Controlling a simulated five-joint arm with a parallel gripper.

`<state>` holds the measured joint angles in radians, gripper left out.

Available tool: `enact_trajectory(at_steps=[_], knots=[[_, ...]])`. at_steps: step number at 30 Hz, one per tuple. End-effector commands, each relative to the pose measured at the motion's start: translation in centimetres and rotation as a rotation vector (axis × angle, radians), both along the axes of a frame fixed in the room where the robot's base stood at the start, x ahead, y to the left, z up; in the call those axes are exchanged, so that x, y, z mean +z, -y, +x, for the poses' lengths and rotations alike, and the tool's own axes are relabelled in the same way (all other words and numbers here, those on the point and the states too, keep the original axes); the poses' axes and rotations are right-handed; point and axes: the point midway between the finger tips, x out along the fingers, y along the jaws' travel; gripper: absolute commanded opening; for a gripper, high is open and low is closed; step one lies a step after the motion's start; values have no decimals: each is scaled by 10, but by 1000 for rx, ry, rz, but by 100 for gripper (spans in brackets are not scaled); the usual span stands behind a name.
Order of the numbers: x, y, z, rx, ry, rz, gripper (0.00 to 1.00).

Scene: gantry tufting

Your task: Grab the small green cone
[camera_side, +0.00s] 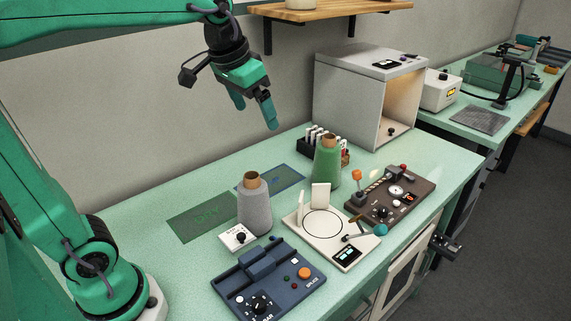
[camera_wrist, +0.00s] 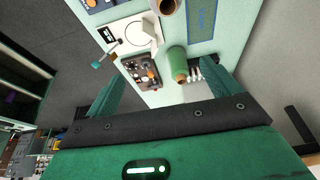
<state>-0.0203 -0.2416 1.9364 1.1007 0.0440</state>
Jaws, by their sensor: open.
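The green cone (camera_side: 327,165), a tapered spool with a brown top, stands upright on the pale green bench, behind the white round-marked device. It also shows in the wrist view (camera_wrist: 177,62), between my two fingers and beyond them. My gripper (camera_side: 255,114) is open and empty, high above the bench, to the left of the green cone and well apart from it. Its fingers also show in the wrist view (camera_wrist: 163,88).
A grey cone (camera_side: 254,206) stands to the front left of the green one. A rack of tubes (camera_side: 312,143) is close behind the green cone. A white device (camera_side: 300,235), a brown panel (camera_side: 400,198) and a blue panel (camera_side: 235,285) lie in front. A white box (camera_side: 340,100) stands behind right.

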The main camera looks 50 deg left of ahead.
Motion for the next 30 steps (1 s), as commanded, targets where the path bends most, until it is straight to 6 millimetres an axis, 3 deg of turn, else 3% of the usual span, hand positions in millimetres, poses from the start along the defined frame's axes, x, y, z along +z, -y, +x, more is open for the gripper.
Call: enact_trajectory(at_steps=[14, 23, 30], knots=[[3, -9, 103, -14, -106, 6, 89], [-15, -16, 162, -25, -170, 8, 89], [-41, -22, 205, -33, -221, 7, 89]])
